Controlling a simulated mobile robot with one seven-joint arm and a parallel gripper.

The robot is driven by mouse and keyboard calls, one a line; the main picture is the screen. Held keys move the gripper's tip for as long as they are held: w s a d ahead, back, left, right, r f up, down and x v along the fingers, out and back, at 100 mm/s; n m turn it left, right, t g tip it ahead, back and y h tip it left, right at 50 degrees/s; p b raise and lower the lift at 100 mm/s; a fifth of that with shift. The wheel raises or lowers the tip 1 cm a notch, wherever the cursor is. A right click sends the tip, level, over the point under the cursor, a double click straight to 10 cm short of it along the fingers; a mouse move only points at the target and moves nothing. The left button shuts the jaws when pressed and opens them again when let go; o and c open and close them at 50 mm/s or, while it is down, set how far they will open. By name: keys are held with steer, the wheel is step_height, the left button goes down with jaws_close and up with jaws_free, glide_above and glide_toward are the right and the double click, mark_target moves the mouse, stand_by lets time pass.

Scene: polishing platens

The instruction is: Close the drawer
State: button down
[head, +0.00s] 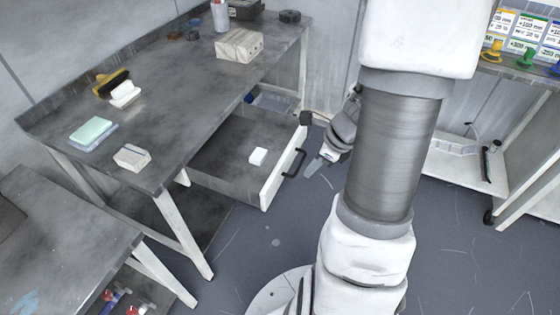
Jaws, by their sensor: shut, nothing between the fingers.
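The drawer (270,187) stands pulled out from under the grey workbench (185,120), with its white front facing right. A small white block (258,156) lies inside it. The dark drawer handle (294,163) is on the front's outer face. My gripper (312,168) is just to the right of the handle, pointing down and left. Its fingers look shut and empty. A gap seems to show between fingers and handle, but I cannot tell for sure whether they touch. My arm hides part of the wrist and the floor behind it.
On the bench lie a stone-like block (239,46), a yellow brush (111,83), a pale green pad (92,132) and a small white block (132,157). A second table (75,235) stands at lower left. A white cart (520,165) is at right. Floor before the drawer is clear.

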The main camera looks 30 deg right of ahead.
steer(key=b, duration=0.5)
glide_toward(275, 189)
step_height(275, 189, down, 4)
steer(key=s+d, duration=0.2)
steer(key=w+a, duration=0.3)
steer(key=shift+w+r, duration=0.1)
